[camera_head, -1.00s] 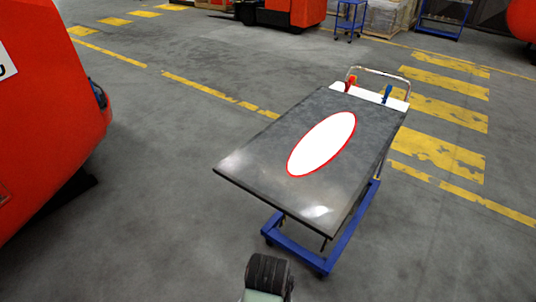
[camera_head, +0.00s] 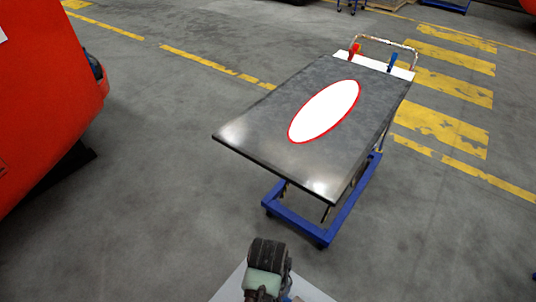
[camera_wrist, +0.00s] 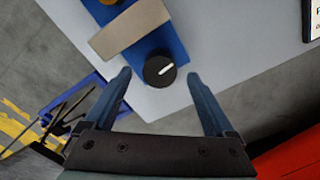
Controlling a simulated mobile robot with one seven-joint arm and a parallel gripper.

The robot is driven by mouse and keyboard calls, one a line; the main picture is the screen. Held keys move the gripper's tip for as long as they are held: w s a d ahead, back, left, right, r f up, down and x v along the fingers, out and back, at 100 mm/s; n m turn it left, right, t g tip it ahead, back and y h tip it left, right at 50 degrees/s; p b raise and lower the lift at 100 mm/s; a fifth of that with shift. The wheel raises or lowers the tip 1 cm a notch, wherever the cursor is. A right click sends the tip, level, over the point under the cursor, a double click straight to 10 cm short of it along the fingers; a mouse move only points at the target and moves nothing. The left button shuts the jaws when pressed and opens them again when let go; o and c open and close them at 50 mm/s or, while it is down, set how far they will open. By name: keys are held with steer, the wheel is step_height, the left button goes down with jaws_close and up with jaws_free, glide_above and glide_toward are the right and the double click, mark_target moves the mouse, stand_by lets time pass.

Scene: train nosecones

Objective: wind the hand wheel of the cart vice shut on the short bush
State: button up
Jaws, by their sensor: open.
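The hand wheel (camera_wrist: 160,71) is a small black knob with a white line, in the wrist view, at the near end of the blue vice body (camera_wrist: 174,40). A beige block (camera_wrist: 130,30) lies across the blue body beyond it. A small brass-coloured piece (camera_wrist: 108,1) shows at the top edge, mostly cut off; I cannot tell if it is the short bush. My gripper (camera_wrist: 158,76) is open, its blue fingertips on either side of the wheel with gaps; contact does not show. The vice is not visible in the head view.
The vice is on a pale top (camera_wrist: 225,40) whose edge runs below the wheel. A dark table (camera_head: 250,135) on a blue wheeled frame stands ahead, with red and blue handles at its far end. A red body (camera_head: 45,100) is at left. Grey floor lies between.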

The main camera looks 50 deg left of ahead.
steer(key=shift+f, duration=2)
steer(key=c, duration=1.4)
steer(key=shift+o, duration=0.2)
